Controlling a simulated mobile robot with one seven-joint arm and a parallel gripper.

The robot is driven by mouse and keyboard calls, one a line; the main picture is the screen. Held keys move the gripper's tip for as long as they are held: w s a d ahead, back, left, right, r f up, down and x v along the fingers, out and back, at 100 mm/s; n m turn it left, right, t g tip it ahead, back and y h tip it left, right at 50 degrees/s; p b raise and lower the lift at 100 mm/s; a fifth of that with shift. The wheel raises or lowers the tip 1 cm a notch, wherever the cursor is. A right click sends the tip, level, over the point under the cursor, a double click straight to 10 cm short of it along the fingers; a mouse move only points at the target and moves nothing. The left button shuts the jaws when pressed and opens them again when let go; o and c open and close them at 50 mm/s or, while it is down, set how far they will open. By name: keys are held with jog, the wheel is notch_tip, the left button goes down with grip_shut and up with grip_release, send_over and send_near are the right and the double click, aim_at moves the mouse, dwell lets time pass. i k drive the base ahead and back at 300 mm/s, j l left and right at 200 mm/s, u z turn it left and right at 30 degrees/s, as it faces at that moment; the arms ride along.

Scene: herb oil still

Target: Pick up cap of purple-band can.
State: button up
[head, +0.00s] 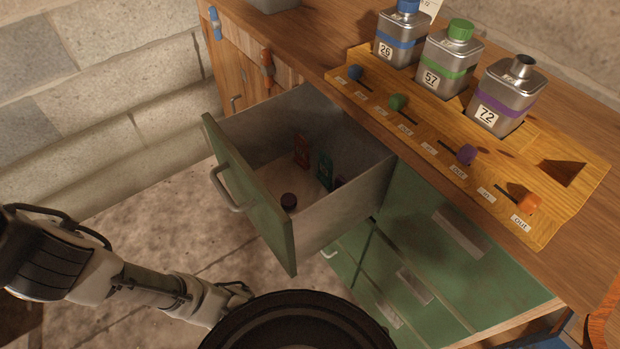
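The purple-band can (500,98), labelled 72, stands upright in the wooden rack on the counter. Its metal neck is bare, with no cap on it. A small dark cap-like round piece (289,202), possibly purple, lies on the floor of the open drawer (334,221), near its front panel. My arm reaches in from the lower left, low beside the drawer. Its far end passes behind a black round part of my body, so my gripper's fingers do not show.
The blue-band can (399,42) and green-band can (446,70) stand capped in the rack (555,217), which has several coloured sliders. Red and green pieces (302,150) (325,170) stand farther back in the drawer. Its green front panel (250,196) juts over the stone floor.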

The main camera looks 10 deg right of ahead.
aim_at(288, 200)
jog(key=k+l+u, duration=0.1)
jog(key=u, duration=0.25)
jog(key=k+l+u, duration=0.15)
jog(key=u, duration=0.25)
jog(key=k+l+u, duration=0.1)
jog(key=u, duration=0.25)
